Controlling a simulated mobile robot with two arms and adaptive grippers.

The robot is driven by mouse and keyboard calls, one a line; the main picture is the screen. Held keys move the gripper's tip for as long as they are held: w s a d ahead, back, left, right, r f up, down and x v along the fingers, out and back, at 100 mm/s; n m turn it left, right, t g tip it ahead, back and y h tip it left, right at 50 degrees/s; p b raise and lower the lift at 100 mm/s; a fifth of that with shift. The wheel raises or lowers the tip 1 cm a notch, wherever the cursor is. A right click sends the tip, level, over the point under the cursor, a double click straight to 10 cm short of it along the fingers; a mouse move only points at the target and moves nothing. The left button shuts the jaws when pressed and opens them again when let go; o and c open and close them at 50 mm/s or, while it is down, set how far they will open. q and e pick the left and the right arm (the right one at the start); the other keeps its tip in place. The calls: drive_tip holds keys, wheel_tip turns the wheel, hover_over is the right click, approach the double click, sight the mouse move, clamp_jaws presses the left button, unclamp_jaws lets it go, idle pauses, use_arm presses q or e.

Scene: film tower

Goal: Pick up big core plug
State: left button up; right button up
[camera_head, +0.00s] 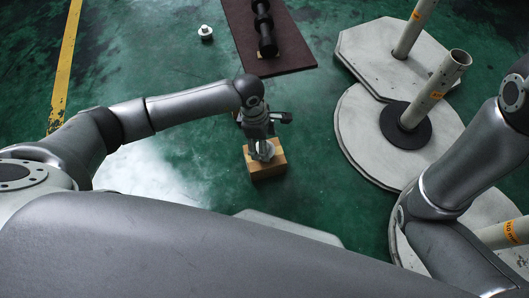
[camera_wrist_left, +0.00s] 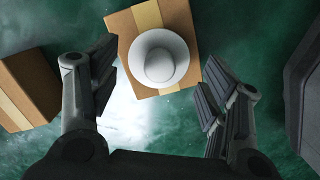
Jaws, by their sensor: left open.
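A white round plug (camera_wrist_left: 160,58) with a wide flange and raised centre sits on top of a cardboard box (camera_wrist_left: 183,18) in the left wrist view. In the head view the plug is mostly hidden by my left gripper (camera_head: 262,143), which points down over the box (camera_head: 268,171). In the left wrist view my left gripper (camera_wrist_left: 155,100) is open and empty, its fingers spread to either side of and short of the plug. A smaller-looking white plug (camera_head: 205,32) stands on the floor farther back. My right gripper is out of view.
A second cardboard box (camera_wrist_left: 25,92) is left in the wrist view. White bases with upright tubes (camera_head: 440,85) stand to the right. A dark mat (camera_head: 240,35) with a black rod (camera_head: 265,30) lies behind. Green floor is open left of the mat.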

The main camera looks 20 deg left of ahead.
use_arm(q)
drive_tip(key=shift+d+f+b, duration=0.25)
drive_tip(key=shift+f+b, duration=0.45)
drive_tip(key=shift+f, duration=0.6)
drive_tip(key=shift+w, duration=0.1)
drive_tip(key=c, duration=0.8)
drive_tip(key=shift+r, duration=0.15)
